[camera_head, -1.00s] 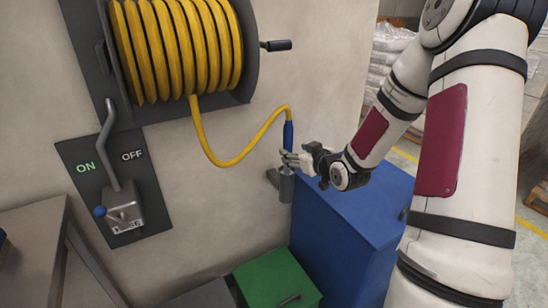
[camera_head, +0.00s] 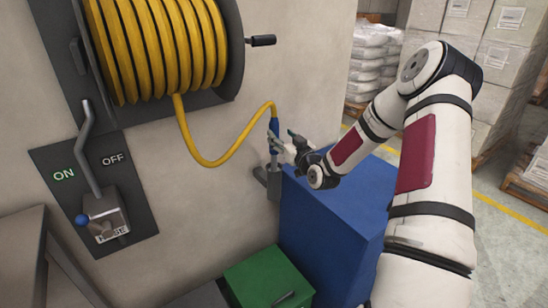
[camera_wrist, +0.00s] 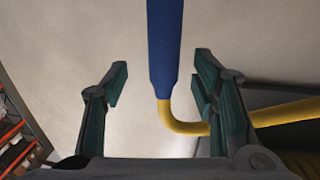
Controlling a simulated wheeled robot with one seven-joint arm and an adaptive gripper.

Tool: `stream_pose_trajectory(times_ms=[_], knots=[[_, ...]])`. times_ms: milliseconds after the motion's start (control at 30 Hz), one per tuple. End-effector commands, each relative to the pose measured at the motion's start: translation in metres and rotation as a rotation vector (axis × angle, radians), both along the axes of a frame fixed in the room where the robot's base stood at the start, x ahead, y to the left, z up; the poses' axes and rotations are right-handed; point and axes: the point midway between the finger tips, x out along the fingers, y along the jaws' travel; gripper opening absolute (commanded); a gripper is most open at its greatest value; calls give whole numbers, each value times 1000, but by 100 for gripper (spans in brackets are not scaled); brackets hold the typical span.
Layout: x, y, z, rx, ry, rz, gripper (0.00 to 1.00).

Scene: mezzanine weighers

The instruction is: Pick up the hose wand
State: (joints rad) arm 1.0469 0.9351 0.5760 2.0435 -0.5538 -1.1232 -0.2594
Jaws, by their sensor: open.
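The hose wand (camera_head: 275,127) has a blue handle and hangs upright against the wall, with the yellow hose joined to its top end. Its lower part sits at a grey wall holder (camera_head: 271,182). My gripper (camera_head: 277,144) is at the wand's handle, reaching in from the right. In the wrist view the blue handle (camera_wrist: 164,45) runs between the two fingers of my open gripper (camera_wrist: 160,82), with a gap visible on each side. The yellow hose (camera_wrist: 185,127) bends away to the right there. The fingers partly hide the handle in the head view.
A yellow hose reel (camera_head: 160,45) with a crank handle (camera_head: 262,40) is on the wall above left. An ON/OFF lever panel (camera_head: 95,185) is below it. A blue cabinet (camera_head: 335,225) stands under my forearm, with a green box (camera_head: 268,280) beside it.

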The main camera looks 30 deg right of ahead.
Motion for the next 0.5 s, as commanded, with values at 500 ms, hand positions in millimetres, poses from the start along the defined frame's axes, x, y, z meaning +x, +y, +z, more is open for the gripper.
stream_pose_trajectory(times_ms=[500], knots=[[53, -3, -5, 0, 0, 0, 53]])
